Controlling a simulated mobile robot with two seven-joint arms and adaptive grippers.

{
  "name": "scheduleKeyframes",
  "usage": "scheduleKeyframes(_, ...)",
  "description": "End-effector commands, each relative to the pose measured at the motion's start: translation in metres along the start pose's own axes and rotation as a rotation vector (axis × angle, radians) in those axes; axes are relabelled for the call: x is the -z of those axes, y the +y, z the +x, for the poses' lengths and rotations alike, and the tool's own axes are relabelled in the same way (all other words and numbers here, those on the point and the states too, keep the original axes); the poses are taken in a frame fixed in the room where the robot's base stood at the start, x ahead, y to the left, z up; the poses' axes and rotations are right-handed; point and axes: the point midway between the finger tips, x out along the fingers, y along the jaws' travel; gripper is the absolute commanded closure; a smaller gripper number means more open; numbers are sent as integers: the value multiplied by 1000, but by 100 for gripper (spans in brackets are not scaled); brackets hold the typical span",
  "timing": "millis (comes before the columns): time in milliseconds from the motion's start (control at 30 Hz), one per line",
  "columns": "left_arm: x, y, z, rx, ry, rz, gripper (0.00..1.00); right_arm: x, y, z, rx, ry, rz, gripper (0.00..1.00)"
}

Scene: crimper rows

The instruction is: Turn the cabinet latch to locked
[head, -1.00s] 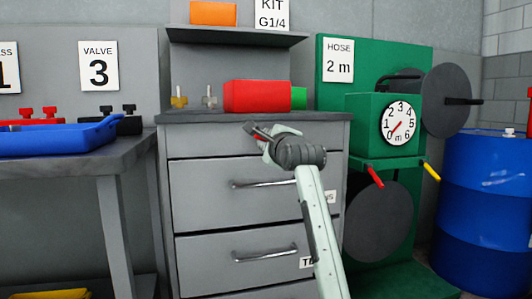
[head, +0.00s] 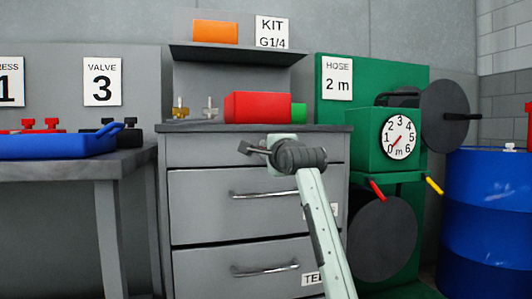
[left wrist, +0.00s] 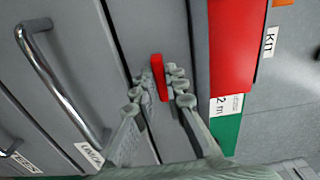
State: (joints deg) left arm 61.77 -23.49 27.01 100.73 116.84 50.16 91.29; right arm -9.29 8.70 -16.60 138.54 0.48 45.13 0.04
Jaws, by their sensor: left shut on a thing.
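The cabinet (head: 205,150) is grey with several drawers. The latch (left wrist: 159,77) is a red bar on the top drawer's front, seen in the left wrist view. My left gripper (left wrist: 158,98) has its jointed grey fingers on both sides of the red bar and is shut on it. In the head view my left gripper (head: 254,148) is in front of the top drawer, under the worktop edge. There the gripper hides the latch, so I cannot read its position from that view. My right gripper is in neither view.
A red box (head: 257,107) and brass fittings (head: 180,108) stand on the cabinet top. Drawer handles (head: 264,194) stick out below. A green hose reel stand (head: 372,140) and blue drum (head: 487,220) are on the right. A bench with a blue tray (head: 60,145) is on the left.

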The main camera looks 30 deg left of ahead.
Motion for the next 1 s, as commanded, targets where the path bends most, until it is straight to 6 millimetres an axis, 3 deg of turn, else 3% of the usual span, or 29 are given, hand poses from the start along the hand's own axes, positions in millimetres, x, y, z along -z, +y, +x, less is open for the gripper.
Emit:
scheduleKeyframes(200,0,1,0,-3,0,-2,100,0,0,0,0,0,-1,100)
scheduleKeyframes(233,0,1,0,-3,0,-2,84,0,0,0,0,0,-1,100)
scheduleKeyframes(400,0,1,0,-2,0,-1,67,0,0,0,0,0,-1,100)
scheduleKeyframes(767,0,1,-7,0,0,2,67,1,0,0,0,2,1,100)
scheduleKeyframes(1000,0,1,-51,1,1,1,67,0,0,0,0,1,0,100)
